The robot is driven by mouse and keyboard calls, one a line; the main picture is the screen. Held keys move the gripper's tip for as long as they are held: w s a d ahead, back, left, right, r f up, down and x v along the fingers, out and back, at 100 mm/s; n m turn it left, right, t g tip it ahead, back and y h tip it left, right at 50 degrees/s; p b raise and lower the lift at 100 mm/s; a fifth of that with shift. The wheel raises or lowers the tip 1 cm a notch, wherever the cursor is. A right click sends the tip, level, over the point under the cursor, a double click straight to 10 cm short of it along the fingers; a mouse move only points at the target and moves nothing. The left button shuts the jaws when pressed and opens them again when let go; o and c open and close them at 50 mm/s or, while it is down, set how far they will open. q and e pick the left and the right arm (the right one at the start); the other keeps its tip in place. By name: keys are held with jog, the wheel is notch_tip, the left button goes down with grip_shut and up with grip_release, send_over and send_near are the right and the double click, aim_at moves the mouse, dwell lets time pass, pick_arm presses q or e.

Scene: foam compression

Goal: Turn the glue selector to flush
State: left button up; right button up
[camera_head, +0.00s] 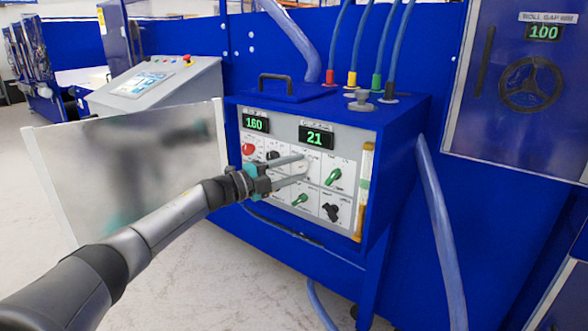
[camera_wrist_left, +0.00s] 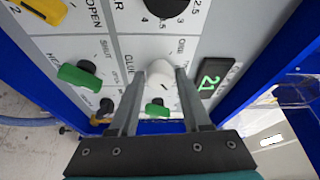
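The control panel (camera_head: 325,155) is a grey plate on a blue box, with several knobs and two green displays. A white knob (camera_wrist_left: 160,72) sits beside a label that seems to read GLUE; the flush mark is too small to read. My left gripper (camera_head: 305,166) reaches the panel from the left. In the left wrist view its fingertips (camera_wrist_left: 161,78) stand on either side of the white knob, with almost no gap showing. Whether they press on it cannot be told. The fingers partly hide the knob and its labels. My right gripper is in neither view.
Green knobs (camera_head: 334,177) and a black knob (camera_head: 330,212) lie close to the white one, with a red button (camera_head: 248,149) at left. Hoses (camera_head: 440,230) run on the right. A grey sheet (camera_head: 130,165) stands at left.

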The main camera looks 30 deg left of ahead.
pick_arm(q)
jog(key=o, duration=0.3)
jog(key=shift+o, duration=0.2)
jog(key=shift+s, duration=0.1)
jog(key=shift+s+a+f, duration=0.1)
jog(key=shift+s+a, duration=0.2)
jog(key=shift+s, duration=0.2)
jog(key=v, duration=0.3)
jog(key=shift+p, duration=0.4)
jog(key=p, duration=0.2)
send_near(297, 168)
jog(key=shift+v, duration=3.1)
jog(key=shift+d, duration=0.1)
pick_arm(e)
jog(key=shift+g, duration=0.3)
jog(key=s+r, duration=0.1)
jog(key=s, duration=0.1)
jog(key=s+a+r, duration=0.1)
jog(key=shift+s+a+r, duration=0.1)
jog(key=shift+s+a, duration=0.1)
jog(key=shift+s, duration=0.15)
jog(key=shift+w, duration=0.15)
